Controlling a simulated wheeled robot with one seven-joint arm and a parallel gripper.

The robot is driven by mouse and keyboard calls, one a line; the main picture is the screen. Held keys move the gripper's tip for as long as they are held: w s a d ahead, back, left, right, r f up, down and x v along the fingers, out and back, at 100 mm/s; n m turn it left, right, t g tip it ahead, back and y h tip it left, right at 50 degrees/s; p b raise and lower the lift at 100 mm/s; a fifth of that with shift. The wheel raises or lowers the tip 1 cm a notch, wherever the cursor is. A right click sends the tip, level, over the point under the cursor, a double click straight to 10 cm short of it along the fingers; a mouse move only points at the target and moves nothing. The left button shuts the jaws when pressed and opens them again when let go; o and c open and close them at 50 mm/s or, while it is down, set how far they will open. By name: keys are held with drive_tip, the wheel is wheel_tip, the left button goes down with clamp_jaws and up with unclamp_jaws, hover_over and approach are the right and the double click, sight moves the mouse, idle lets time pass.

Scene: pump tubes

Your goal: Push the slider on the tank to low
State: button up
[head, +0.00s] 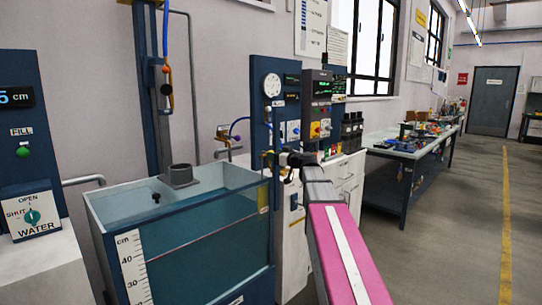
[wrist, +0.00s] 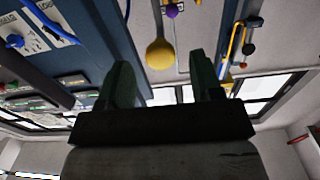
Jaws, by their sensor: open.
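The tank (head: 98,218) is a clear-walled water tank with a blue frame and a cm scale, at the lower left of the head view. My gripper (head: 283,158) is by the blue panel behind the tank's right end, small and partly hidden in that view. In the wrist view my gripper (wrist: 163,82) shows two dark green fingers spread apart with nothing held. A round yellow knob (wrist: 161,53) shows between and beyond the fingertips; contact cannot be told. A smaller purple knob (wrist: 172,11) is above it. No label reading low is legible, and I cannot tell which part is the slider.
A blue panel with a round white gauge (head: 272,85) and digital displays stands behind my gripper. A WATER valve panel (head: 32,217) is at the left. A workbench (head: 385,150) with clutter is at the right; the floor (head: 470,230) there is clear.

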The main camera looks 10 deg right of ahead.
drive_tip(key=shift+x, duration=1.7)
drive_tip(key=shift+s, duration=0.1)
clamp_jaws()
wheel_tip(320, 180, down, 11)
drive_tip(key=shift+r, duration=0.25)
drive_tip(key=shift+c, duration=0.3)
unclamp_jaws()
drive_tip(key=shift+f, duration=0.15)
drive_tip(key=shift+o, duration=0.3)
